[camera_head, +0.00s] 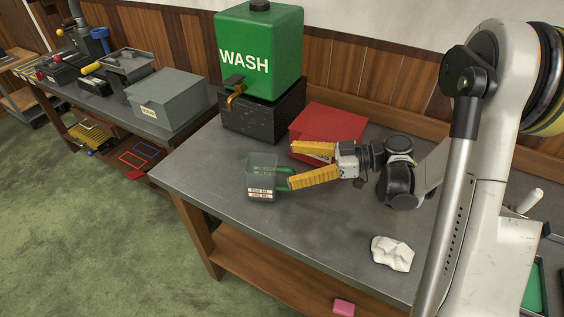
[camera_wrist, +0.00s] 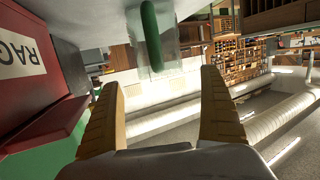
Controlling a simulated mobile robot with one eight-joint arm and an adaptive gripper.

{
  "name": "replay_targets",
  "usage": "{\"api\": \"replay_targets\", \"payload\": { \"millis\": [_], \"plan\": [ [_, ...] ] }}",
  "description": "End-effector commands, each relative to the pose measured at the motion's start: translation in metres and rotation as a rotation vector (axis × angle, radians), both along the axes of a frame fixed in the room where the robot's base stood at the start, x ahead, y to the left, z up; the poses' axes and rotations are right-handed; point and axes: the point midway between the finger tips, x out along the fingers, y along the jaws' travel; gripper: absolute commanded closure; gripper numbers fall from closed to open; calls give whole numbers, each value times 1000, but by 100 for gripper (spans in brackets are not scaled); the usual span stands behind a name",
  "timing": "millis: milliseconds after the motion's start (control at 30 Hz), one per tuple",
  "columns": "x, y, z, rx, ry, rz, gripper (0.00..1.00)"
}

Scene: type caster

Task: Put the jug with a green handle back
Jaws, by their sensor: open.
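The clear jug (camera_head: 261,180) with a green handle (camera_head: 284,179) stands upright on the grey table in front of the wash tank. It has a white label with red and dark print. Its handle points toward my gripper. My gripper (camera_head: 292,165) is open, with its yellow fingers spread on the handle side of the jug. In the wrist view, the green handle (camera_wrist: 151,38) shows in the gap between the fingers, just beyond the tips, with the clear jug (camera_wrist: 185,35) behind it. I cannot tell if a finger touches the handle.
A red box (camera_head: 325,121) sits close beside the upper finger. The green WASH tank (camera_head: 262,50) stands on a black block (camera_head: 265,115) behind the jug. A crumpled white cloth (camera_head: 392,253) lies nearer. Red and blue outlines (camera_head: 139,157) mark a lower shelf at left.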

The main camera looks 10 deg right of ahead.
Motion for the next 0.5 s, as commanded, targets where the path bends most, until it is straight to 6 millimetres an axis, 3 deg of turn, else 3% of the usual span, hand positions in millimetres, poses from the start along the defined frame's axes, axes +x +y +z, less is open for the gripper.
{"api": "replay_targets", "payload": {
  "millis": [267,500],
  "plan": [
    [-3,0,6,-35,66,-25,8],
    [-21,14,23,-217,377,-212,8]
  ]
}}
